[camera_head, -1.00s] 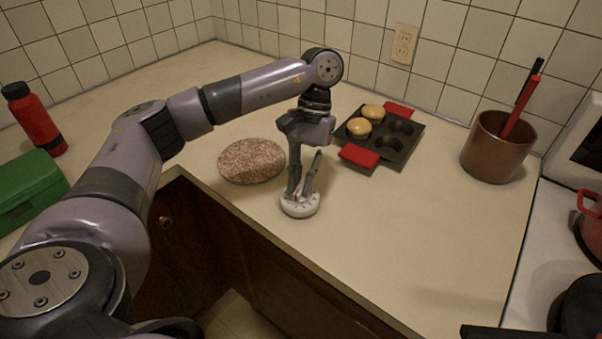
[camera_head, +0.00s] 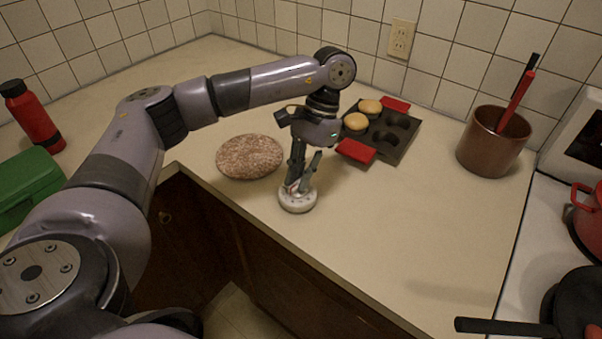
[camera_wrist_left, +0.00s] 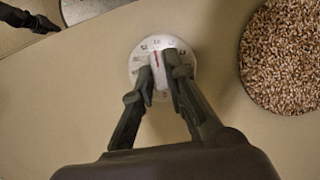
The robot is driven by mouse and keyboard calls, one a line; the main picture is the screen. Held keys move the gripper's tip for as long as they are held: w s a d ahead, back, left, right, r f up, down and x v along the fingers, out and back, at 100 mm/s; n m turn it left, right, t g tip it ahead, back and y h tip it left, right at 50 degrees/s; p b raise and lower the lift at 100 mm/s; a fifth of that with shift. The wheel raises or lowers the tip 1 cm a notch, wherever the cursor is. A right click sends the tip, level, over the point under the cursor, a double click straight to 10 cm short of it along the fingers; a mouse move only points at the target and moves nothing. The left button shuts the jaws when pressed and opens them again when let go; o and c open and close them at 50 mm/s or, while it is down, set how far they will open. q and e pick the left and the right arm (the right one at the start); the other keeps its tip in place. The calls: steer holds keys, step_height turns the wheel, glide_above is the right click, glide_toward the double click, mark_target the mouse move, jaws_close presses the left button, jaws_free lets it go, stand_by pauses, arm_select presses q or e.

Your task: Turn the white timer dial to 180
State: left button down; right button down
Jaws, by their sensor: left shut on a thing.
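The white timer dial (camera_head: 297,202) lies flat on the counter near its front edge. My left gripper (camera_head: 298,188) comes down on it from above, with its fingers shut on the dial's raised middle. In the left wrist view the round white timer dial (camera_wrist_left: 137,66) has dark numbers around its rim and a red line on the middle grip. The left gripper's fingertips (camera_wrist_left: 159,72) stand one on each side of that grip. The numbers are too small to read surely, and the fingers hide the near part of the dial. My right gripper is not in view.
A speckled round board (camera_head: 250,157) lies close left of the dial. A muffin pan (camera_head: 396,142) with two buns and red handles is behind. A copper pot (camera_head: 492,146) stands at the back right. The counter right of the dial is clear.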

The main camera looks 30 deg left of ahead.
arm_select(q)
steer(key=shift+f, duration=0.15)
steer(key=c, duration=1.6)
jaws_free()
steer(key=shift+a, duration=0.1)
steer(key=v, duration=1.2)
